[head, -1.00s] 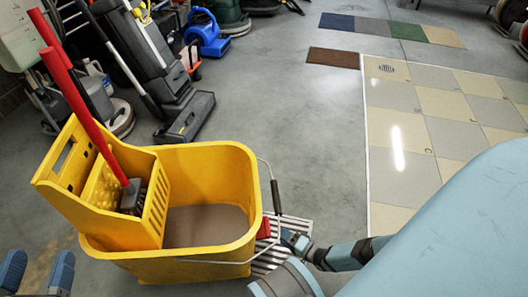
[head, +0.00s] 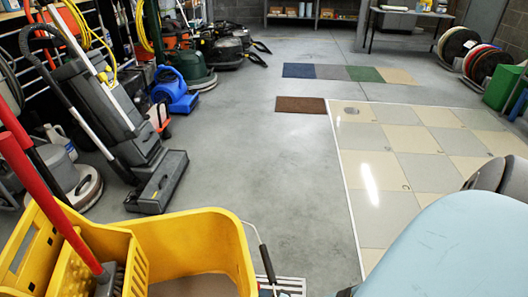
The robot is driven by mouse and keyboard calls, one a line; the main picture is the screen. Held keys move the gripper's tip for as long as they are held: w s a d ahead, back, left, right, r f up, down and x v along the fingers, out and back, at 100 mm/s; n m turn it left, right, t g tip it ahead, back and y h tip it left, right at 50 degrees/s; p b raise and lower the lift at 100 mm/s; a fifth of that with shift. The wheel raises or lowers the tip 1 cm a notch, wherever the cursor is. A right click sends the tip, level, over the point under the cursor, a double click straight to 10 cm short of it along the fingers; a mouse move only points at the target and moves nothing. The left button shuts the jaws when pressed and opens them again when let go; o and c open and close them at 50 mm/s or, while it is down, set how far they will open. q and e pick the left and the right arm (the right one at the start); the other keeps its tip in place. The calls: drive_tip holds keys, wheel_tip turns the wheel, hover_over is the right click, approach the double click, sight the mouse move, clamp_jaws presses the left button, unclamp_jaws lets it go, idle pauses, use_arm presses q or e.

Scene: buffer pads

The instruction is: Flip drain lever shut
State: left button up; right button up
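The yellow mop bucket (head: 190,232) stands at the lower left in the head view, cut off by the bottom edge. Its wire handle with a dark grip (head: 266,263) hangs at its right side. The drain lever cannot be made out; the lower right side of the bucket is out of frame. A piece of the metal floor grate (head: 291,284) shows beside the bucket. Neither gripper can be made out in the current view.
A red-handled mop (head: 55,195) stands in the bucket's wringer. A grey upright floor machine (head: 140,150) and a blue blower (head: 175,92) stand behind at left. The grey floor between is clear.

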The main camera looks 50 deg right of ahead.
drive_tip(key=shift+d+f+m+t, duration=0.1)
drive_tip(key=shift+f+m+t, duration=0.3)
drive_tip(key=shift+f+t, duration=0.1)
drive_tip(key=shift+r, duration=0.1)
drive_tip(key=o, duration=0.9)
use_arm(q)
drive_tip(key=shift+s+d+f+n+g+y+p, duration=0.2)
drive_tip(key=shift+s+d+n+g+y+p, duration=0.15)
drive_tip(key=shift+n+p, duration=0.6)
use_arm(e)
drive_tip(key=v, duration=1.3)
drive_tip(key=shift+s+d, duration=0.2)
drive_tip(key=shift+s, duration=0.15)
